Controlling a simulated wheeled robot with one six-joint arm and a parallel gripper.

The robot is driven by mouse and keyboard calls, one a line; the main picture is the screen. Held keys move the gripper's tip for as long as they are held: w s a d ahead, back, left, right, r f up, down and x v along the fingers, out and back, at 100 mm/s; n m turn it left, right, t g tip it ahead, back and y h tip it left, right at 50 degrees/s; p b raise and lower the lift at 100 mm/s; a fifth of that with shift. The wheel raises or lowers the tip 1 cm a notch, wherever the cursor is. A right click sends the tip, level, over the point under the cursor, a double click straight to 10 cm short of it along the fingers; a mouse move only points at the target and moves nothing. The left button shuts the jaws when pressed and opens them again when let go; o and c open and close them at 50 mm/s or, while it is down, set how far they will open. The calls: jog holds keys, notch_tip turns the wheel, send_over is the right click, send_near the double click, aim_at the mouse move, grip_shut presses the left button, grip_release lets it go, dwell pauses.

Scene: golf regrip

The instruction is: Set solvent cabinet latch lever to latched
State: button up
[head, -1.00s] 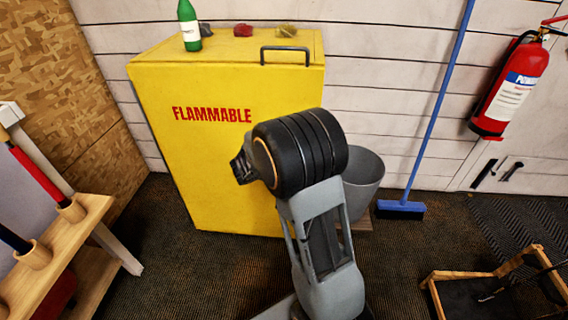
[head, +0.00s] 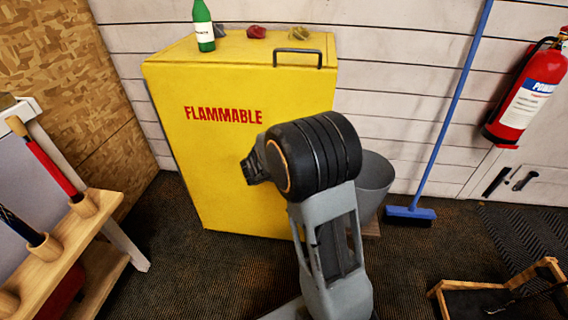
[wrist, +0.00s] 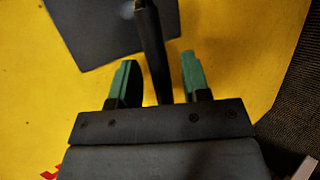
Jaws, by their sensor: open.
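The yellow solvent cabinet (head: 225,170) stands against the wall with red FLAMMABLE lettering on its front. In the wrist view its yellow front (wrist: 40,90) carries a dark plate (wrist: 95,25). My gripper (wrist: 160,78) is open, with one green fingertip on each side of the lever. Gaps show on both sides, so it is not clamped. In the head view my arm hides the latch area and the fingertips.
A green bottle (head: 203,28) and small lumps (head: 257,32) sit on the cabinet top near a black handle (head: 298,52). A wooden rack (head: 60,245) is at left.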

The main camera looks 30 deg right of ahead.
jog(key=p+v, duration=0.3)
jog(key=v, duration=1)
jog(key=shift+s+a+r+p, duration=0.2)
jog(key=shift+r+p, duration=0.1)
jog(key=shift+p, duration=0.1)
jog(key=s+a+r+m+g+y+p, duration=0.1)
jog(key=s+r+m+y+p, duration=0.2)
jog(key=r+p, duration=0.6)
jog(key=s+a+r+m+g+y+p, duration=0.1)
jog(key=s+r+m+y+p, duration=0.2)
jog(key=s+r+p, duration=0.4)
jog(key=s+a+r+m+y+p, duration=0.2)
jog(key=s+r+y+p, duration=0.2)
jog(key=r+p, duration=0.9)
jog(key=shift+s+r+m+g, duration=0.4)
jog(key=shift+s+r, duration=0.5)
jog(key=shift+r, duration=1.1)
